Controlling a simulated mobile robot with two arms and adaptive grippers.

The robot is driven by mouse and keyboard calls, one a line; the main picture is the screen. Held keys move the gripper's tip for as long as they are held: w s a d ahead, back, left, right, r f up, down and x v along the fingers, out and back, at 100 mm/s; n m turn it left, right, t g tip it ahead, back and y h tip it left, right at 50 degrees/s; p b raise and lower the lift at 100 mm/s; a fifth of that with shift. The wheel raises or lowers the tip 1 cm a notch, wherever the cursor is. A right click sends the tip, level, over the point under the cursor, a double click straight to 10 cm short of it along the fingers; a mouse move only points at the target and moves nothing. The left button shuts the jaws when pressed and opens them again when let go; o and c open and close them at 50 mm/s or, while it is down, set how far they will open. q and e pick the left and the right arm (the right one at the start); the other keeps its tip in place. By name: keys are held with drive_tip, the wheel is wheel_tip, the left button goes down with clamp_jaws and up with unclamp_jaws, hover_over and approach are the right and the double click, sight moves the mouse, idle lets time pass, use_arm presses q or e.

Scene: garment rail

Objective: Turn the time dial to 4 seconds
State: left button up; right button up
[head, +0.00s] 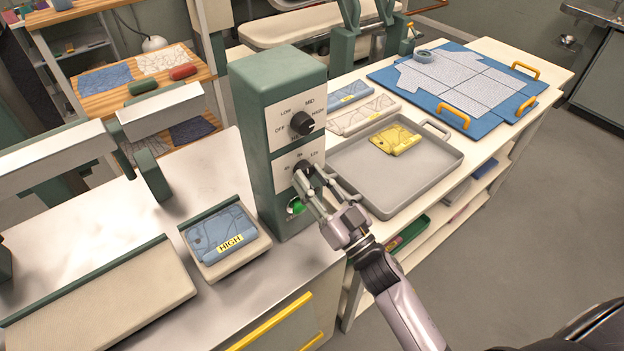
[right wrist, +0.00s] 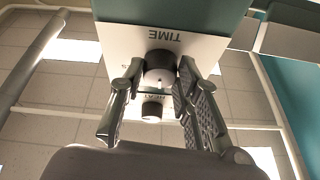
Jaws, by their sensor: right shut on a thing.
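The time dial (head: 304,168) is a black knob on the lower white plate of a green control box (head: 262,110). Its printed marks are small, and the gripper partly covers it, so I cannot read its setting. In the right wrist view the time dial (right wrist: 160,64) sits between the fingers under the upside-down word TIME. My right gripper (head: 308,180) is shut on the time dial, one finger on each side; its fingers also show in the right wrist view (right wrist: 161,75). My left gripper is not in view.
The heat dial (head: 305,124) is above the time dial, and a lit green button (head: 296,206) is below. A blue folded garment (head: 222,233) labelled HIGH lies left of the box. A grey tray (head: 345,160) holding a yellow piece (head: 397,140) stands to the right.

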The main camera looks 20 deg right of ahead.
drive_tip(key=n+g+y, duration=0.1)
drive_tip(key=n, duration=0.2)
drive_tip(key=n+g+y, duration=0.1)
drive_tip(key=n+y, duration=0.1)
drive_tip(key=n, duration=0.2)
drive_tip(key=shift+d+r+n+p, duration=0.2)
drive_tip(key=shift+n+p, duration=0.1)
drive_tip(key=shift+p, duration=0.1)
drive_tip(key=n+g+y+p, duration=0.1)
drive_tip(key=n, duration=0.2)
drive_tip(key=n+g, duration=0.2)
drive_tip(key=n, duration=0.2)
drive_tip(key=shift+w+d+y+p, duration=0.1)
drive_tip(key=shift+d+y+p, duration=0.05)
drive_tip(key=shift+y+p, duration=0.25)
drive_tip(key=o, duration=1.2)
drive_tip(key=shift+c, duration=0.2)
drive_tip(key=v, duration=1.2)
drive_tip(key=shift+w+r, duration=0.1)
drive_tip(key=shift+r, duration=0.05)
